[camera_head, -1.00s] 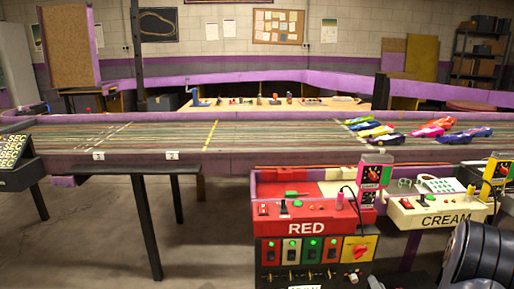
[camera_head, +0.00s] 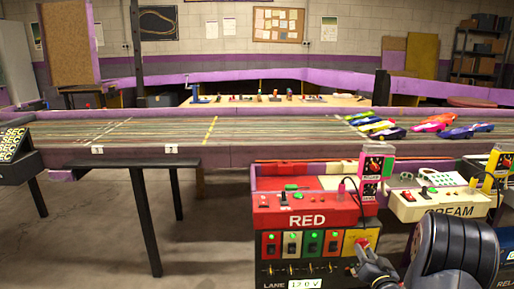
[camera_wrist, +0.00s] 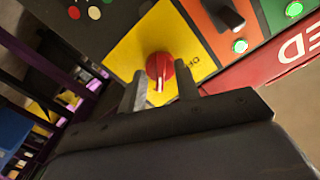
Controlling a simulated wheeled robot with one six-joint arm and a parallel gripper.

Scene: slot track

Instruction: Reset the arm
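My two grey fingers (camera_wrist: 160,92) stand apart on either side just below the knob. They do not appear to press on it. In the head view my gripper partly covers the knob.
The red box (camera_head: 300,208) has lit green buttons, switches and a "12.0 V" display (camera_head: 304,284). A cream box (camera_head: 440,205) stands to the right. Behind runs the slot track (camera_head: 260,132) with several toy cars (camera_head: 434,123) at its right. Floor at left is open.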

